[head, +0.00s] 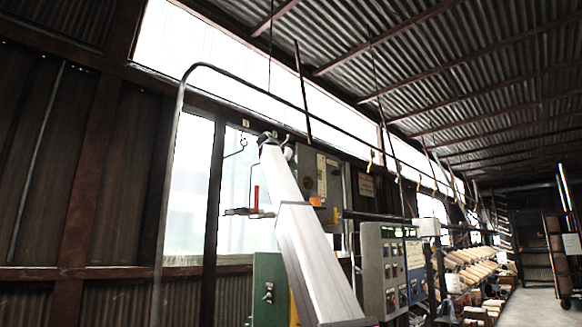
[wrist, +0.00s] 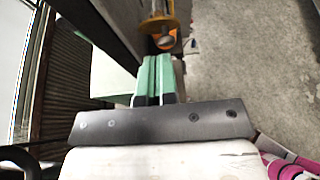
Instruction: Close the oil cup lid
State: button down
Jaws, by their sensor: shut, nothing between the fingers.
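My gripper (wrist: 157,62) shows in the wrist view with its two green fingers pressed together and nothing between them. Just beyond the fingertips is a small brass-yellow fitting (wrist: 158,24) with a pale upright part and a rounded orange-brown piece under it; it looks like the oil cup. A small gap seems to lie between it and the fingertips. I cannot tell its lid from its body, or how far the lid is open. In the head view my arm reaches up in the middle, and the fingers and the cup cannot be made out there.
A grey control cabinet (head: 382,262) with buttons stands right of my arm. A green box (head: 268,285) is at its lower left. A curved conveyor rail (head: 255,88) runs overhead. A hook with a small tray (head: 247,211) hangs left of my arm. Bare floor (wrist: 240,60) shows at right in the wrist view.

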aim_at(307, 179)
jog(key=x, duration=0.7)
jog(key=shift+w+d+r, duration=0.8)
jog(key=shift+w+d, duration=0.25)
jog(key=shift+d, duration=0.1)
jog(key=shift+s, duration=0.1)
jog(key=shift+a, duration=0.1)
